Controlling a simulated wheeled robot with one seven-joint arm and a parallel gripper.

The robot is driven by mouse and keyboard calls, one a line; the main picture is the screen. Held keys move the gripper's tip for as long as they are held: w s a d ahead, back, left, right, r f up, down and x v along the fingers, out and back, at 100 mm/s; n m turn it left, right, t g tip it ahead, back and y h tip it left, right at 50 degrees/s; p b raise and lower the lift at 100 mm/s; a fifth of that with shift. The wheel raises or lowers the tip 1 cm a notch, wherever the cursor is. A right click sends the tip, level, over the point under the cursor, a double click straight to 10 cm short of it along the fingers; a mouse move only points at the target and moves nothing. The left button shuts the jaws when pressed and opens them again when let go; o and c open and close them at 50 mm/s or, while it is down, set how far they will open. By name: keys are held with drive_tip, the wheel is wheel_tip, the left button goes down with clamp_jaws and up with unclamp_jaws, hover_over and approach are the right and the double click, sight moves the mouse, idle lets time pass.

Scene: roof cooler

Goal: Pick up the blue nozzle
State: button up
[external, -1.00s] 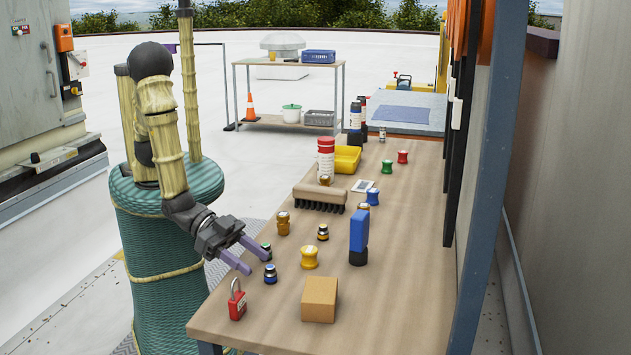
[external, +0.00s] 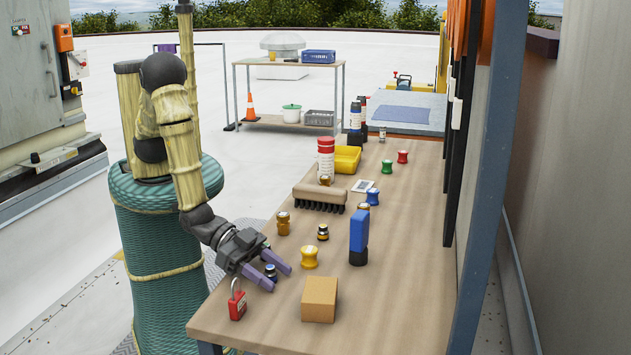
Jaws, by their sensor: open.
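A small dark fitting with a blue band (external: 271,270) stands on the workbench near its left edge. My gripper (external: 280,277) is open, with its two purple fingers low over the bench on either side of this fitting. I cannot tell whether they touch it. A solid blue spool-shaped piece (external: 372,196) stands farther back on the bench, well away from my gripper. I cannot tell for sure which of these two is the blue nozzle. Another small dark fitting behind the first is mostly hidden by my gripper.
A red padlock (external: 237,301) and a cardboard-coloured block (external: 319,299) stand in front of my gripper. A yellow spool-shaped piece (external: 309,258) is to its right. A blue-and-black upright item (external: 359,236) and a brush (external: 319,197) stand farther off. The bench's front right is clear.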

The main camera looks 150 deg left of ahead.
sight(270, 267)
drive_tip(key=shift+c, duration=0.2)
drive_tip(key=c, duration=1)
wheel_tip(270, 267, up, 10)
drive_tip(key=shift+r, duration=0.1)
idle(0.5)
